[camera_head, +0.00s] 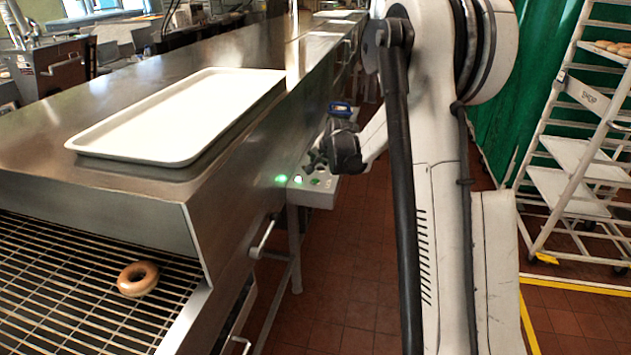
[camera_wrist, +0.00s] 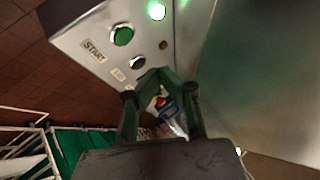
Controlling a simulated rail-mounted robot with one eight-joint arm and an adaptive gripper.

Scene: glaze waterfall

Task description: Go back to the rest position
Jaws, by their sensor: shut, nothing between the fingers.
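My gripper (camera_head: 318,158) is beside the front of the steel glazing machine (camera_head: 228,215), close to a control panel (camera_head: 318,192) with lit green lights. In the wrist view, my gripper's fingertips (camera_wrist: 158,72) meet just below the panel (camera_wrist: 88,42), and nothing is held. I cannot tell whether they touch the panel. My arm fills the middle of the head view and hides part of the floor and aisle.
A white tray (camera_head: 180,115) lies on the machine top. A glazed donut (camera_head: 138,278) sits on the wire conveyor (camera_head: 60,290) at lower left. A white rack (camera_head: 575,150) with trays stands at right before a green curtain (camera_head: 500,125). Red tiled floor (camera_head: 345,270) beside the machine is clear.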

